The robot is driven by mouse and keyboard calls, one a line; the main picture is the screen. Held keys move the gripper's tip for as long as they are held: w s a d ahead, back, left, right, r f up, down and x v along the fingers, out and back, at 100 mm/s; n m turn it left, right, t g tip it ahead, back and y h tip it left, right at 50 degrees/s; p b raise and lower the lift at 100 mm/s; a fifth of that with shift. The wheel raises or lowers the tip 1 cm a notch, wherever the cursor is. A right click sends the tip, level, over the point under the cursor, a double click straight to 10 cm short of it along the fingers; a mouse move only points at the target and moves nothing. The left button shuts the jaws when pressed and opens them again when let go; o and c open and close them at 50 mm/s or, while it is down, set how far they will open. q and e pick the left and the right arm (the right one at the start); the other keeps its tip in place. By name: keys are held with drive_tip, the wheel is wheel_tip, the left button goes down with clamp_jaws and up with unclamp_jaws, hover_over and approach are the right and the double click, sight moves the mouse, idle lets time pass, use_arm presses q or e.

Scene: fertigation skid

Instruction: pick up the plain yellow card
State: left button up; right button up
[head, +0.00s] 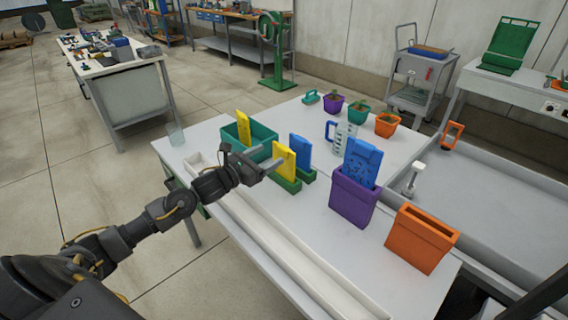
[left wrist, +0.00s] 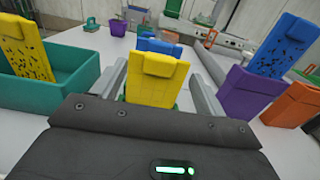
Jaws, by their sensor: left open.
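The plain yellow card (head: 284,162) stands upright in a small green holder (head: 288,185) on the white table. In the left wrist view the plain yellow card (left wrist: 157,82) is straight ahead, with a thicker band at its top and no specks. My left gripper (head: 264,164) is open, close to the card's left side in the head view. In the left wrist view its fingers (left wrist: 158,74) lie to either side of the card; whether they touch it I cannot tell. My right gripper is not in view.
A speckled yellow card (head: 243,127) is in the teal bin (head: 262,136). A speckled blue card (head: 361,162) stands in the purple holder (head: 352,203). An orange holder (head: 421,240) is at the front right.

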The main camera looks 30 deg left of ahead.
sight(287, 147)
use_arm(q)
drive_tip(key=x, duration=0.3)
drive_tip(key=shift+w, duration=0.1)
drive_tip(key=shift+w+d+p, duration=0.15)
drive_tip(key=shift+w+p, duration=0.15)
drive_tip(key=shift+w, duration=0.1)
drive_tip(key=shift+w+d, duration=0.1)
drive_tip(key=shift+w, duration=0.15)
drive_tip(key=x, duration=0.2)
drive_tip(key=p+x, duration=0.1)
drive_tip(key=shift+w+d+f+p, duration=0.25)
drive_tip(key=shift+w+p, duration=0.05)
drive_tip(key=shift+w+d, duration=0.2)
drive_tip(key=shift+w, duration=0.15)
drive_tip(key=shift+w+f, duration=0.1)
drive_tip(key=shift+f, duration=0.05)
drive_tip(key=c, duration=1.3)
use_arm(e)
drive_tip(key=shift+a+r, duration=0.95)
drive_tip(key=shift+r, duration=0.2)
